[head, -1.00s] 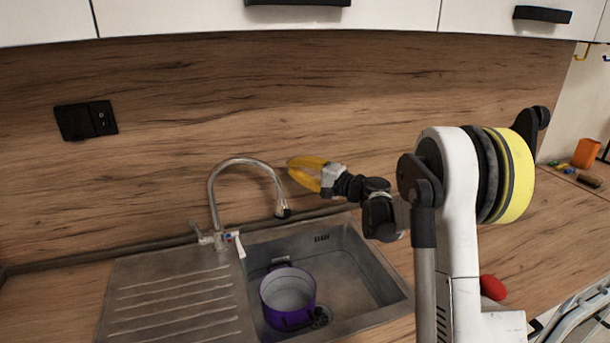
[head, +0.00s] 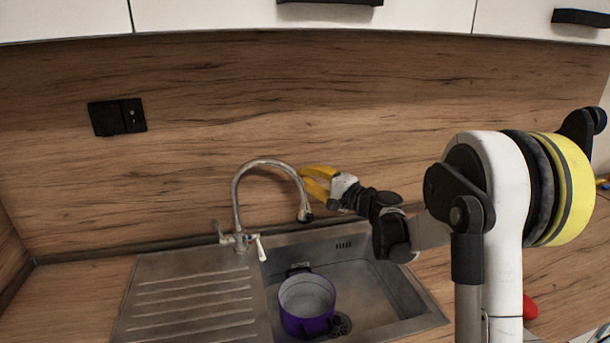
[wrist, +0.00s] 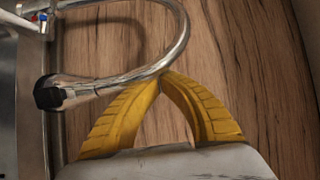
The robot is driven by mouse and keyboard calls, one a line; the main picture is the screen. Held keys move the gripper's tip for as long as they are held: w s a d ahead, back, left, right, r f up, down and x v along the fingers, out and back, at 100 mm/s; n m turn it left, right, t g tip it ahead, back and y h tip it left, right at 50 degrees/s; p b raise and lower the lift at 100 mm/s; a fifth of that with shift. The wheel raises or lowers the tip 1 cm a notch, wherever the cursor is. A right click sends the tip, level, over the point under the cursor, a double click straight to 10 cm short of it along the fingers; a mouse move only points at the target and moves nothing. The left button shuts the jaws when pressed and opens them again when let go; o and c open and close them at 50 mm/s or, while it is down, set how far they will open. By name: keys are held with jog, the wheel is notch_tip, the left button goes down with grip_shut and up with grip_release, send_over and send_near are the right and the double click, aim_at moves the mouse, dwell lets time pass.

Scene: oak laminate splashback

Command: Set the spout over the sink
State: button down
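The metal spout (head: 262,164) arches up from its tap base beside the sink (head: 420,302) and bends right. Its black-tipped outlet (head: 305,214) hangs, in the head view, near the basin's back edge. My gripper (head: 304,176) is to the right of the spout's arch, its yellow fingers pointing left at the curved tube. In the wrist view the fingertips (wrist: 164,75) come together right at the spout tube (wrist: 172,55), with nothing visible between them. I cannot tell whether they touch the tube. The outlet also shows at left in the wrist view (wrist: 50,94).
A purple pot (head: 307,304) stands in the basin. The ribbed drainboard (head: 190,295) lies to its left. The wood splashback (head: 200,90) rises close behind the spout and gripper. A tap lever (head: 260,248) sits beside the base.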

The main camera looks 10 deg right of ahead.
jog(key=s+a+m+t+h, duration=0.2)
jog(key=s+a+m+h, duration=0.1)
jog(key=s, duration=0.4)
jog(key=shift+s+a+h, duration=0.3)
jog(key=shift+a+h, duration=0.05)
jog(key=shift+h, duration=0.55)
